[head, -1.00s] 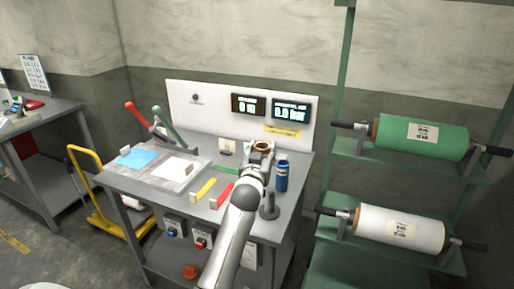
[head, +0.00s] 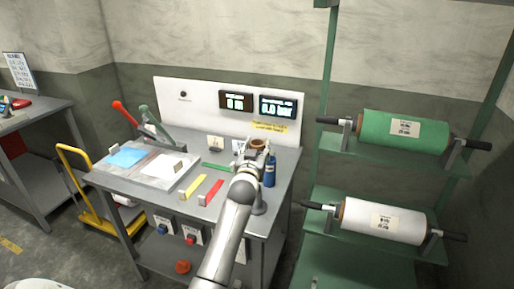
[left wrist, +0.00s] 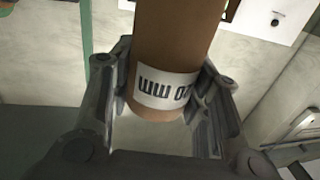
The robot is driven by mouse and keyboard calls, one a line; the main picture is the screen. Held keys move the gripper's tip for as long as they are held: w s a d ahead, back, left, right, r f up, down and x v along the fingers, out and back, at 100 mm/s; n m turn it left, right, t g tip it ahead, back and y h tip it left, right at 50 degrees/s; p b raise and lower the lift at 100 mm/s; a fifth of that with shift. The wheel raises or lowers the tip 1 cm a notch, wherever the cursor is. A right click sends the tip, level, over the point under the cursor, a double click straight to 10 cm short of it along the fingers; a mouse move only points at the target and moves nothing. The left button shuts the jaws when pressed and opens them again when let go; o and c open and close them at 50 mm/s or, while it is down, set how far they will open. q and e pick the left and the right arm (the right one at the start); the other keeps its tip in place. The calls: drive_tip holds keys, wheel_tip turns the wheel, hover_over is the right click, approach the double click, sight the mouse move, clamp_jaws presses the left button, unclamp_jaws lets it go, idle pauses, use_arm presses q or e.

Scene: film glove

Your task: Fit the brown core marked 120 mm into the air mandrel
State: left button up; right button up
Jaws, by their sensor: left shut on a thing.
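My left gripper (head: 254,152) is shut on a brown core (head: 258,143) above the right part of the grey workbench. In the left wrist view the core (left wrist: 174,45) stands between both fingers (left wrist: 165,95). Its white label is upside down and partly covered; "0 mm" shows, the first digits do not show clearly. A dark grey post on a round base (head: 260,208), perhaps the air mandrel, stands at the bench's right front edge, mostly behind my left arm. The core is apart from that base. My right gripper is not in view.
A blue bottle (head: 270,171) stands close right of my gripper. Yellow (head: 193,187) and red (head: 212,191) bars lie to the left. A lever device (head: 140,124) is at the bench's back left. A green rack (head: 330,190) with film rolls stands to the right.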

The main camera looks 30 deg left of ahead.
use_arm(q)
drive_tip(key=shift+f+b, duration=1.65)
drive_tip(key=shift+f, duration=0.85)
drive_tip(key=shift+p, duration=0.3)
drive_tip(key=shift+f+b, duration=1.4)
drive_tip(key=shift+f, duration=0.4)
drive_tip(key=shift+f+b, duration=2.7)
drive_tip(key=shift+f, duration=1)
drive_tip(key=o, duration=1.1)
drive_tip(key=shift+c, duration=0.2)
drive_tip(key=shift+s, duration=0.1)
